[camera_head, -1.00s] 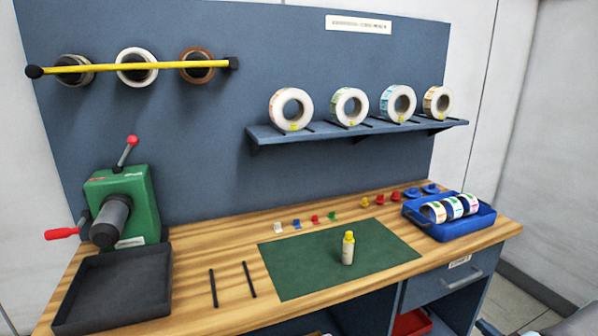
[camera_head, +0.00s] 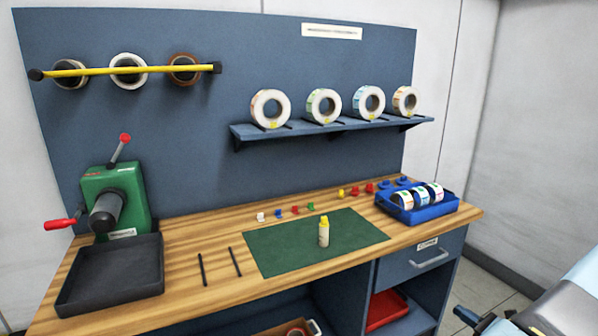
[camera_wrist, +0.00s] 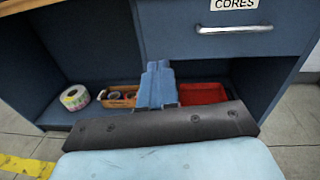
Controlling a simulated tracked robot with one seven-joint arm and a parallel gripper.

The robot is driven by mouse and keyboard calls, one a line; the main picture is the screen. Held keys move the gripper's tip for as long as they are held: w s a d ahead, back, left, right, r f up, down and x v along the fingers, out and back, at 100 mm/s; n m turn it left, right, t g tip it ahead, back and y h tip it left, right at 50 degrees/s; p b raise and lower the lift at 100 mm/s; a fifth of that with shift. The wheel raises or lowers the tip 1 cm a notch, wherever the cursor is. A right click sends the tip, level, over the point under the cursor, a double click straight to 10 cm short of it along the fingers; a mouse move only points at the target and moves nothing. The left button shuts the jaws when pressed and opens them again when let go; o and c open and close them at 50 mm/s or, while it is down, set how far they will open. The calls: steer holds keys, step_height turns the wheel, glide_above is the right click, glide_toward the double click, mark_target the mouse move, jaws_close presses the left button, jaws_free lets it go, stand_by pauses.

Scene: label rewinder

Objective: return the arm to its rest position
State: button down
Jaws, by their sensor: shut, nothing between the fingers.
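My gripper (camera_wrist: 157,84) shows in the wrist view as two blue fingers pressed together, shut and empty. It points toward the open lower shelf of the bench and touches nothing that I can see. Part of my light blue arm (camera_head: 572,312) shows at the lower right of the head view, beside the right end of the workbench (camera_head: 200,255). The fingers cannot be made out clearly there.
A drawer (camera_wrist: 235,15) marked CORES is above the gripper. The lower shelf holds a label roll (camera_wrist: 74,97), an orange-brown bin (camera_wrist: 122,97) and a red bin (camera_wrist: 202,93). A blue tray of rolls (camera_head: 408,214) stands on the bench's right end. Floor (camera_head: 492,283) right of the bench looks clear.

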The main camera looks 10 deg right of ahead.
steer(key=w+a+r+n+g+y, duration=0.25)
steer(key=a+r+n+g, duration=0.55)
steer(key=a+r, duration=0.4)
steer(key=w+a+r+n+g+y, duration=0.25)
steer(key=a+r+n+g, duration=0.35)
steer(key=a+r+n, duration=0.45)
steer(key=s+a+r+n+t+h, duration=0.1)
steer(key=s+a+r+n+h, duration=0.4)
steer(key=s+a+r, duration=0.3)
steer(key=s+a+r+n+t+h, duration=0.2)
steer(key=s+a+r+n+h, duration=0.3)
steer(key=r, duration=0.9)
steer(key=shift+s+a+n+h, duration=0.4)
steer(key=shift+s+a+n, duration=1.05)
steer(key=shift+a, duration=0.05)
steer(key=shift+r, duration=0.1)
